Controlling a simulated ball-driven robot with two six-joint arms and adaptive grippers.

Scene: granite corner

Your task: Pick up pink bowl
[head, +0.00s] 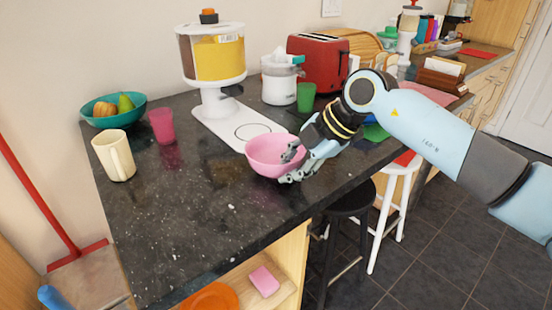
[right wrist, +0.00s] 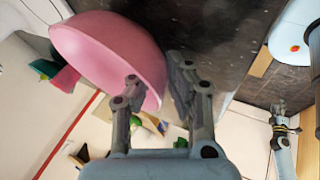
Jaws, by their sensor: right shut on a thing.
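The pink bowl (head: 268,156) is upright at the counter's front right part, by the white base of the dispenser. My right gripper (head: 291,163) reaches in from the right and is shut on the bowl's right rim. In the right wrist view the bowl (right wrist: 105,50) fills the upper left, with its wall between the fingers of my right gripper (right wrist: 155,85). I cannot tell whether the bowl touches the counter. My left gripper does not show in the head view.
A dispenser with yellow contents (head: 215,60) stands behind the bowl. A magenta cup (head: 162,126), cream mug (head: 114,155) and teal fruit bowl (head: 130,107) are on the left. A green cup (head: 306,97) and red toaster (head: 318,62) stand behind. The front-left counter (head: 170,220) is clear.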

